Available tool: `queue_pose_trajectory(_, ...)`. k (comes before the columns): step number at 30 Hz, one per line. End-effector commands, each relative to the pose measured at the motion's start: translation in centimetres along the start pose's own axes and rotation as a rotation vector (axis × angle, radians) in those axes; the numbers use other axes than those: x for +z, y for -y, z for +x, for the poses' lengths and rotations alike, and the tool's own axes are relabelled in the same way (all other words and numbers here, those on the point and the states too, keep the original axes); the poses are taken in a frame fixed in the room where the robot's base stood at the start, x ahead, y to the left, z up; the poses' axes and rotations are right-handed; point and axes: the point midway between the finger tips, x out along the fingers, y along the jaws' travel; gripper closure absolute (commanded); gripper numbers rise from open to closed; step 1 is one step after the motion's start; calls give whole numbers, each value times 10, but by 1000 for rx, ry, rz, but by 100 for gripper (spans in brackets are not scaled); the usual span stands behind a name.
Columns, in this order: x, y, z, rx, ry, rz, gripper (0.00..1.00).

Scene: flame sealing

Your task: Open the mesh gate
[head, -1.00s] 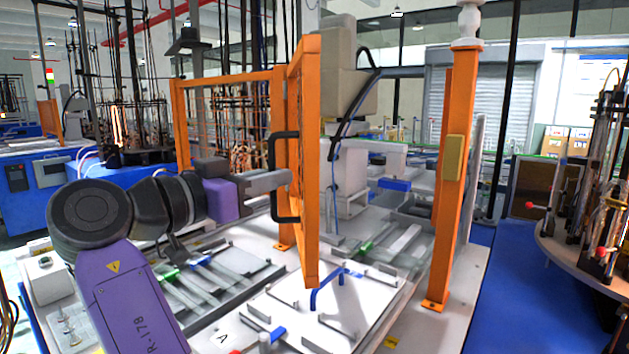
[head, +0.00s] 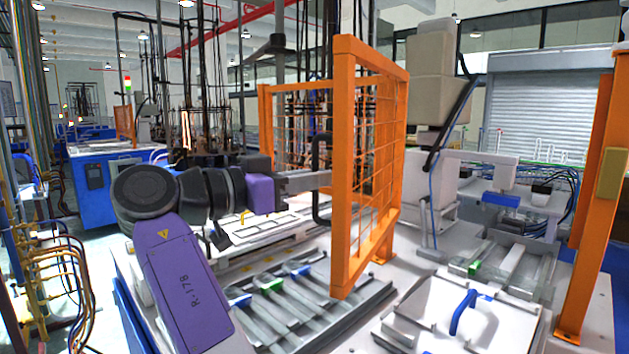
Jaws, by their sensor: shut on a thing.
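The mesh gate (head: 341,165) is an orange frame with a wire mesh, standing upright in the middle of the head view. It is swung away from the orange post (head: 592,210) at the right, with a wide gap between them. A black bar handle (head: 317,205) is on the gate's left side. My gripper (head: 318,180) reaches in from the left on my purple and black arm and is shut on the handle. The fingertips are partly hidden at the handle and gate frame.
A white table with metal rails (head: 330,318) lies below the gate. A white plate with a blue handle (head: 465,312) is at the lower right. A beige and white machine (head: 433,120) stands behind the gate. A blue cabinet (head: 95,185) is at the far left.

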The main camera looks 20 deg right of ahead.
Motion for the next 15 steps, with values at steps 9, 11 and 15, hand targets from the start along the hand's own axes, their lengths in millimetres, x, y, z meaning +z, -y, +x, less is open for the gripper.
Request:
queue_pose_trajectory(9,1,0,2,1,3,-3,100)
queue_pose_trajectory(11,1,0,2,1,3,-3,100)
queue_pose_trajectory(15,1,0,2,1,3,-3,79)
